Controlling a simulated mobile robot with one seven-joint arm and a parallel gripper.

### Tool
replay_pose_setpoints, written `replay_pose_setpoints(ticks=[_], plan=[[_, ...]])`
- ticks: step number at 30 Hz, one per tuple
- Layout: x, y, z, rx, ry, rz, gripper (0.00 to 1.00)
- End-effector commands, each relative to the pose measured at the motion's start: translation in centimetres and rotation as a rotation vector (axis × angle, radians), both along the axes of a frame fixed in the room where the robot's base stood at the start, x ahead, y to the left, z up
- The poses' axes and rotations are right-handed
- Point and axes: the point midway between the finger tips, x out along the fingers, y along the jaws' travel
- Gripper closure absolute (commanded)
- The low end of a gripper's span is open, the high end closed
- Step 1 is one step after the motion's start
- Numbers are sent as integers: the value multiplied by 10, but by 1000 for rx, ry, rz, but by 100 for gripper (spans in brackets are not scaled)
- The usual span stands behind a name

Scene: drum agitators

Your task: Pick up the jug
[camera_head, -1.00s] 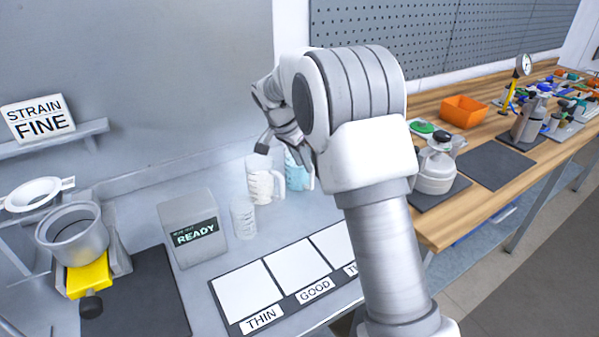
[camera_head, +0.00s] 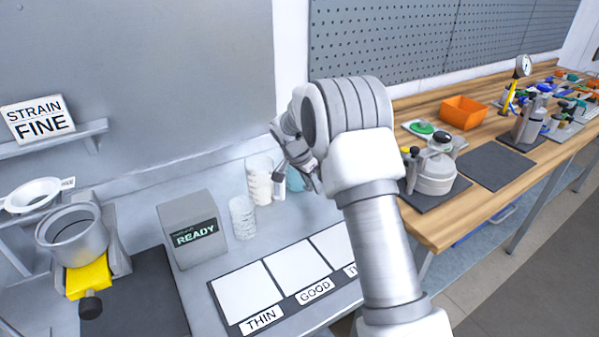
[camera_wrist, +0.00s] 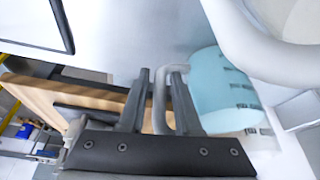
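A light blue jug (camera_wrist: 222,95) with dark marks stands at the right of the wrist view. Its pale handle (camera_wrist: 163,95) shows between the two dark fingers of my gripper (camera_wrist: 160,72), which are apart. I cannot tell whether a finger touches the handle. In the head view the blue jug (camera_head: 296,180) is mostly hidden behind my gripper. A whitish jug (camera_head: 259,182) stands just left of it. This jug (camera_wrist: 288,22) looms close at the top right of the wrist view, its curved handle beside the blue jug.
A clear cup (camera_head: 242,218) and a grey READY box (camera_head: 192,230) stand left of the jugs. A board with white squares marked THIN and GOOD (camera_head: 298,263) lies in front. The wooden bench (camera_head: 440,215) with an orange bin (camera_head: 463,112) is at right.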

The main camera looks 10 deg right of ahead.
Motion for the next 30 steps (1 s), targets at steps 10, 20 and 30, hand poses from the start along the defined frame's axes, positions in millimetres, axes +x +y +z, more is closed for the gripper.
replay_pose_setpoints(ticks=[10,20,30], plan=[[0,0,0,0,0,0,100],[0,0,1,0,0,0,100],[0,0,1,0,0,0,100]])
